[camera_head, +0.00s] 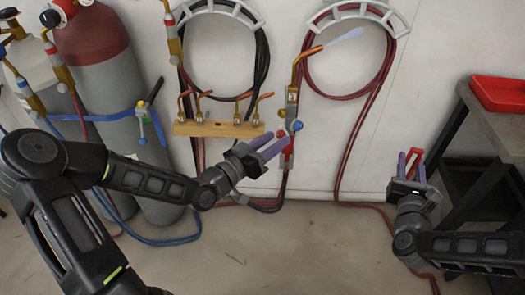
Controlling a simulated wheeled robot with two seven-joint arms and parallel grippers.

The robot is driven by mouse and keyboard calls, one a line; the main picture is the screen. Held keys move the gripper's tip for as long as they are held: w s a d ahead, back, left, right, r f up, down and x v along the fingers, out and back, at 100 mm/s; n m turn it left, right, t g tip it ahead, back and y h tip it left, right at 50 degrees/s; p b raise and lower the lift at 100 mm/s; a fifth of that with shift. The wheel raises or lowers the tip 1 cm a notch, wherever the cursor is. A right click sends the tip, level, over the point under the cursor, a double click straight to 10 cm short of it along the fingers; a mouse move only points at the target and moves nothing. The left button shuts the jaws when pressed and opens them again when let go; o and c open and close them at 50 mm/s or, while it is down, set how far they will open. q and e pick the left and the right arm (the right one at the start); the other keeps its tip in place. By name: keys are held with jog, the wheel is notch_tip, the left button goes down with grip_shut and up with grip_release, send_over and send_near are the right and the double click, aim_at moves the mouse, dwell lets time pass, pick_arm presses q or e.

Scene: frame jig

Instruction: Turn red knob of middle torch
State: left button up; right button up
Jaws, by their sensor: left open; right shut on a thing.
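The middle torch (292,96) hangs upright by the wall, with a pale bluish flame (345,36) at its bent copper tip. A blue knob (297,125) sits low on its right side, and a small red knob (281,134) on its left side. My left gripper (280,141) is open, its purple fingers pointing up and right, with the tips at or just below the red knob. I cannot tell whether they touch it. My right gripper (412,158) is upright at the right, shut on a small red thing (413,164), partly hidden by the fingers.
A wooden rack (218,129) with several copper tips is left of the torch. Gas cylinders (97,55) stand at the left, with hoses trailing on the floor. Hose hangers (356,12) are on the wall. A dark table (497,125) with a red tray (499,93) is at the right.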

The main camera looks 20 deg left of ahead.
aim_at(416, 153)
notch_tip(416, 153, up, 3)
jog(key=p, duration=0.3)
jog(key=shift+r, duration=0.2)
pick_arm(q)
jog(key=v, duration=1.1)
pick_arm(e)
jog(key=shift+f, duration=0.1)
pick_arm(q)
jog(key=shift+s+f, duration=0.1)
